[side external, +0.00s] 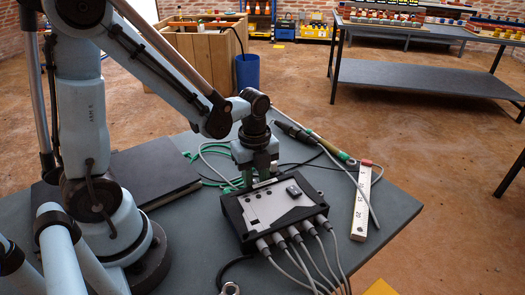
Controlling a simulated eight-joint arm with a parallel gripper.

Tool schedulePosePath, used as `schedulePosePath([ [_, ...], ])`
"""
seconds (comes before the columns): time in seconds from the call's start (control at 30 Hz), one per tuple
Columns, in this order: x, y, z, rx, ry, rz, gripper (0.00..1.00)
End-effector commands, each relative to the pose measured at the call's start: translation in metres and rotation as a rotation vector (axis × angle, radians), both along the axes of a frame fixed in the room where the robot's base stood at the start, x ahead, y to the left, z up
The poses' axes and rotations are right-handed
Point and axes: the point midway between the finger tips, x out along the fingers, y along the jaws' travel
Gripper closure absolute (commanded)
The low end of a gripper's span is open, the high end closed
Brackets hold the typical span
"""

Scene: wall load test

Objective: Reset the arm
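My gripper (258,172) hangs at the end of my arm, pointing down at the back edge of a black and grey connector box (277,208).
A white ruler (362,203) and a pen-like probe (298,132) lie right of the box. Green and grey cables (213,165) loop behind it. A dark flat case (150,172) lies on the left. A workbench (425,77), wooden crate (205,50) and blue bin (247,72) stand farther back.

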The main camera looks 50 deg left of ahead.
Motion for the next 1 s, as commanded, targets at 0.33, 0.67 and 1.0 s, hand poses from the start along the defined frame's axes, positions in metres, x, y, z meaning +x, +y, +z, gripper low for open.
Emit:
schedulePosePath([
  [0.33, 0.0, 0.0, 0.009, 0.0, 0.0, 0.0, 0.7],
  [0.67, 0.0, 0.0, 0.03, 0.0, 0.0, 0.0, 0.7],
  [1.0, 0.0, 0.0, 0.052, 0.0, 0.0, 0.0, 0.7],
])
